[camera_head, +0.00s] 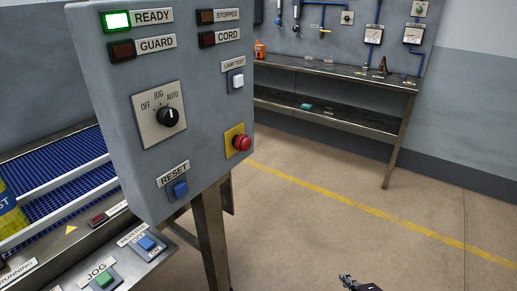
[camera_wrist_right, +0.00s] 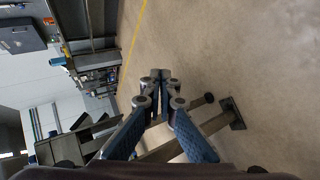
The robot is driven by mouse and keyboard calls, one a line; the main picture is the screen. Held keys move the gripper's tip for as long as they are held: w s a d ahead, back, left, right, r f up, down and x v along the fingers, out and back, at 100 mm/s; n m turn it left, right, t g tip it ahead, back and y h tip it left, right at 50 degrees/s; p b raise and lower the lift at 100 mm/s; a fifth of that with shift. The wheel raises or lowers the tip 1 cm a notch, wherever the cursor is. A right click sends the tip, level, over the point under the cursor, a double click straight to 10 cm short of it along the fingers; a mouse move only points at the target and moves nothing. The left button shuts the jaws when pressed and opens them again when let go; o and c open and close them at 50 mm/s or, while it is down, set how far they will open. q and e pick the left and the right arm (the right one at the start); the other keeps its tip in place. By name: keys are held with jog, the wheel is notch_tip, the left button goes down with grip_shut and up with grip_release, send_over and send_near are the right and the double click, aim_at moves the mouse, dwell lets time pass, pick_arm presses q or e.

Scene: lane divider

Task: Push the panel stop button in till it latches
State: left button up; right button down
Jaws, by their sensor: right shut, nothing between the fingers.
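The panel stop button (camera_head: 242,142) is a red mushroom button on a yellow plate at the right edge of the grey control panel (camera_head: 196,127) in the head view. I cannot tell from here how far in it sits. The READY lamp (camera_head: 117,20) is lit green. The STOPPED lamp (camera_head: 206,17) is dark. My right gripper (camera_head: 346,278) is low at the bottom of the head view, well below and to the right of the button and apart from it. In the right wrist view its fingers (camera_wrist_right: 159,75) are shut with nothing between them. My left gripper is not in view.
A blue RESET button (camera_head: 180,189) and a selector knob (camera_head: 167,117) are on the same panel. A conveyor (camera_head: 60,180) is at left, with JOG and REVERSE buttons below. A workbench (camera_head: 340,72) stands at the back. The floor right of the panel is clear.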

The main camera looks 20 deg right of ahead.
aim_at(249, 145)
jog(key=w+a+r+n+t+y, duration=0.2)
jog(key=w+r+n, duration=0.25)
jog(key=r, duration=0.55)
jog(key=w+a+r+n+t+y, duration=0.1)
jog(key=w+r+n+y, duration=0.3)
jog(key=r, duration=0.6)
jog(key=w+a+r+n+t, duration=0.25)
jog(key=r+n, duration=0.35)
jog(key=r, duration=0.5)
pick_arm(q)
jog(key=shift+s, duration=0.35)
pick_arm(e)
jog(key=s+a+r+n+g+y, duration=0.1)
jog(key=a+r+n+y, duration=0.2)
jog(key=a+r+n, duration=0.2)
jog(key=s+a+r+n+g+y, duration=0.2)
jog(key=a+r+n+y, duration=0.1)
jog(key=a+r+n, duration=0.3)
notch_tip(249, 145, up, 5)
jog(key=shift+s+a+f+n, duration=0.15)
jog(key=shift+a+n, duration=0.15)
jog(key=shift+n, duration=0.75)
